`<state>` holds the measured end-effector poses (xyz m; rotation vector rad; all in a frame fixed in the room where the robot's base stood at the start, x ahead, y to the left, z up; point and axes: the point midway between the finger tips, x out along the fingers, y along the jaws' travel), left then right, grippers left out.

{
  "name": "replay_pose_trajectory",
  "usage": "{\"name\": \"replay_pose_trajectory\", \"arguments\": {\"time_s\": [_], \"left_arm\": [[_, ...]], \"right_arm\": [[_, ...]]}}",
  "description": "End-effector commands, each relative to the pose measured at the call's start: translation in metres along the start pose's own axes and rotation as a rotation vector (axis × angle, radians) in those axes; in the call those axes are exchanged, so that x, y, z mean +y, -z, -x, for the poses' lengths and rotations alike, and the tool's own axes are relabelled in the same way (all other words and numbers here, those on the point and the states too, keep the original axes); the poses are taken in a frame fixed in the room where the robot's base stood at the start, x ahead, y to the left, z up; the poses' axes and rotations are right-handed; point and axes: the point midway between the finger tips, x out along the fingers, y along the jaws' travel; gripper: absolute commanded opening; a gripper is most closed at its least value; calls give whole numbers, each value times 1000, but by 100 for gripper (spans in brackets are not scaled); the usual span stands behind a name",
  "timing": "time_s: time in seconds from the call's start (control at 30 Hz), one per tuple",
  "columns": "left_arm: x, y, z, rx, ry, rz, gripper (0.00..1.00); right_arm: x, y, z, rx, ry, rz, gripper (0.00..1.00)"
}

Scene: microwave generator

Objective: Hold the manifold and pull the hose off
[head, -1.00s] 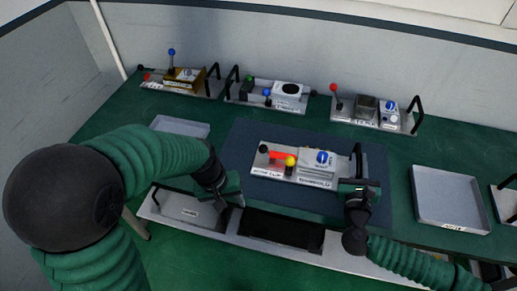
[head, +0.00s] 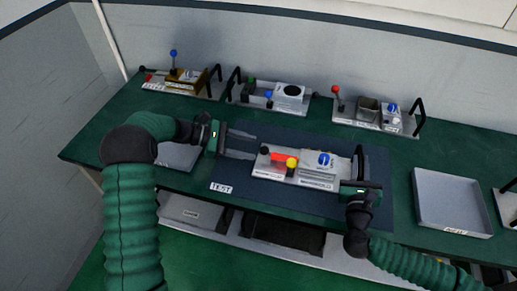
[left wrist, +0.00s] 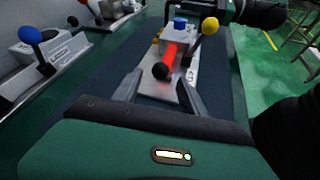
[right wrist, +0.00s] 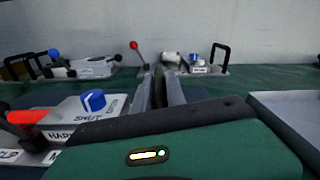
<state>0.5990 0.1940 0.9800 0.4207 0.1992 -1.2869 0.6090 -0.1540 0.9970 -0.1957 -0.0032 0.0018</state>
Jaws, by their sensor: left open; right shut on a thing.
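The manifold unit (head: 305,170) is a pale plate with a grey block, a blue knob (head: 325,158) and a yellow ball (head: 292,163), on the dark mat. A red tube with a black ball-like end (head: 282,157), apparently the hose, lies on its left part. My left gripper (head: 256,147) is open and empty at the plate's left end. In the left wrist view the black end (left wrist: 161,71) sits between and beyond its fingertips, with no visible contact. My right gripper (head: 359,182) is shut at the plate's right end on the black handle (head: 360,158); its grip is partly hidden.
Three similar units stand along the back: one with a blue-topped lever (head: 173,62), one in the middle (head: 270,95), one with a red-topped lever (head: 336,95). An empty grey tray (head: 450,195) is at right. Another tray (head: 178,157) lies behind my left arm. A TEST label (head: 221,187) is at the front edge.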

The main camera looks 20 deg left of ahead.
Motion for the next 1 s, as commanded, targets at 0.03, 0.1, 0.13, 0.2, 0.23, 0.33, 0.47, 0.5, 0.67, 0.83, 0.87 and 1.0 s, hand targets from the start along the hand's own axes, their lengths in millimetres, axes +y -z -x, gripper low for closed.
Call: {"name": "replay_pose_trajectory", "arguments": {"time_s": [0.03, 0.1, 0.13, 0.2, 0.23, 0.33, 0.47, 0.5, 0.67, 0.83, 0.87, 1.0], "left_arm": [[-1, 1, -12, 0, 3, 0, 50], [-1, 1, -24, 1, 2, -1, 50], [-1, 1, -28, 1, 1, -1, 50], [-1, 0, -35, 1, 2, -1, 50], [-1, 1, -37, 1, 1, -1, 50], [0, 1, -40, 2, 0, -1, 50], [0, 1, -40, 2, -1, -1, 50], [0, 1, -40, 2, 0, -1, 50], [-1, 1, -40, 2, 0, -2, 30], [0, 1, -40, 2, 0, -2, 8], [0, 1, -40, 2, 0, -2, 4], [0, 1, -40, 2, -1, -2, 0]], "right_arm": [[2, 6, 1, 13, -5, 1, 0], [2, 6, 1, 13, -5, 1, 0], [2, 6, 1, 13, -5, 1, 0], [2, 6, 1, 13, -5, 1, 0], [2, 6, 1, 13, -5, 1, 0], [2, 6, 1, 13, -4, 1, 0], [2, 6, 1, 13, -4, 1, 0], [2, 6, 1, 13, -5, 1, 0], [2, 6, 1, 13, -5, 1, 0], [2, 6, 1, 13, -5, 1, 0], [2, 6, 1, 13, -5, 1, 0], [2, 6, 1, 13, -5, 1, 0]]}}
